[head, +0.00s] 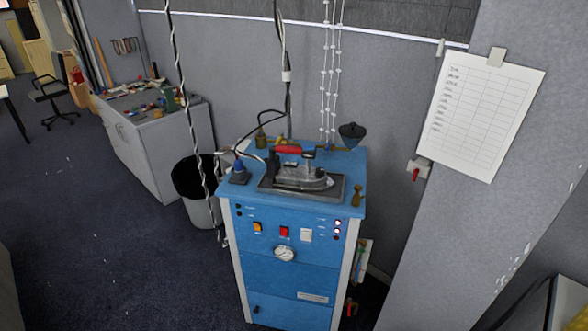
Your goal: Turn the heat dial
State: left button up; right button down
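A blue cabinet (290,281) stands in the middle of the head view, with a control panel on its front. A round white dial or gauge (284,254) sits below the switches; its markings are too small to read. Above it are an orange switch (258,227), a red switch (284,232) and a white switch (306,234). An iron (302,178) with a red-topped handle rests on a dark tray (339,193) on the cabinet top. A separate heat dial on the iron cannot be made out. Neither of my grippers is in view.
A dark-lined waste bin (203,212) stands left of the cabinet. Behind it is a grey cupboard (161,151) with clutter on top. Cables hang above the cabinet. A wall with a paper sheet (481,118) rises at right. Open carpet (120,262) lies at front left.

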aim_at(320, 172)
jog(key=z, duration=1.05)
jog(key=j+z, duration=0.3)
jog(key=j, duration=0.15)
jog(key=k+j+z, duration=0.1)
jog(key=j+z, duration=0.25)
jog(key=k+j+z, duration=0.1)
jog(key=j+z, duration=0.2)
jog(key=j, duration=0.2)
jog(key=k+j+z, duration=0.2)
jog(key=j+z, duration=0.15)
jog(key=k+j+z, duration=0.3)
jog(key=i+j, duration=0.1)
